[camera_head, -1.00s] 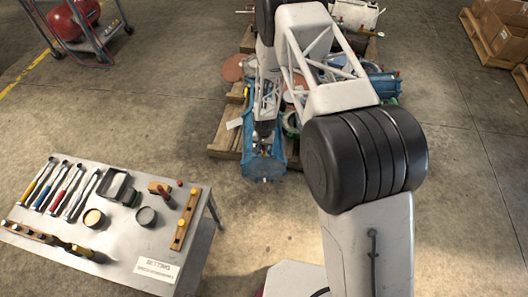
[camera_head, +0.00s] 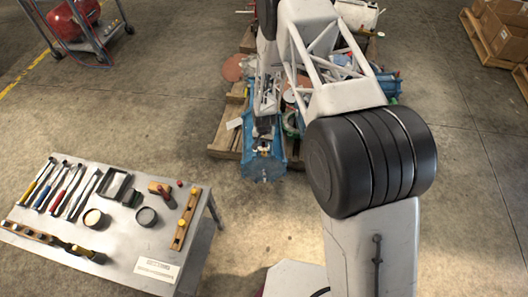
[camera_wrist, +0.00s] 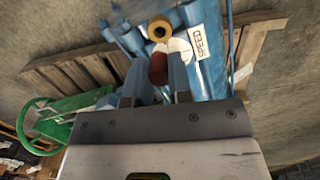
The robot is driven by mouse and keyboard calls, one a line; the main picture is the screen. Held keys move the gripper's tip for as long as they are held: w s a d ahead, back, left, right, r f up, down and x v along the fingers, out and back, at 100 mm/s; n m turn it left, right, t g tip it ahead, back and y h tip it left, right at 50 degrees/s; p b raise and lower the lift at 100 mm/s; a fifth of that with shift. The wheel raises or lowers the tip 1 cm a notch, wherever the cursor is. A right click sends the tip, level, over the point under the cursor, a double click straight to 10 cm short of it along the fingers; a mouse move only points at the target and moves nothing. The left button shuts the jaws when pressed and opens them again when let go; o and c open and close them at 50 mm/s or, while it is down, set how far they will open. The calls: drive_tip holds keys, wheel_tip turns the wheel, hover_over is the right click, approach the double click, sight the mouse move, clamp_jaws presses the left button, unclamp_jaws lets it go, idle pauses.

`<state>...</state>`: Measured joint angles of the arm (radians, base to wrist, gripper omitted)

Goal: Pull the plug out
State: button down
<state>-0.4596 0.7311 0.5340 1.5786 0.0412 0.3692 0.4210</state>
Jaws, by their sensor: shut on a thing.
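In the wrist view a brown-red plug (camera_wrist: 158,69) is between the two fingers of my gripper (camera_wrist: 158,80), which are shut on it. A brass ring with a dark opening (camera_wrist: 159,30) shows beyond it on the blue housing (camera_wrist: 208,62). The plug shows apart from the ring in this view. In the head view my gripper (camera_head: 264,128) is over the blue housing (camera_head: 262,165), above a small brass fitting (camera_head: 265,150). The plug cannot be made out there.
The housing is on a wooden pallet (camera_head: 222,140) crowded with other parts. A grey table (camera_head: 120,237) with tools stands at the front left. A red tank on a cart (camera_head: 75,20) is at the back left. Boxes (camera_head: 500,25) are at the back right.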

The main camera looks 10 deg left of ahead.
drive_tip(key=shift+r, duration=0.3)
idle(0.4)
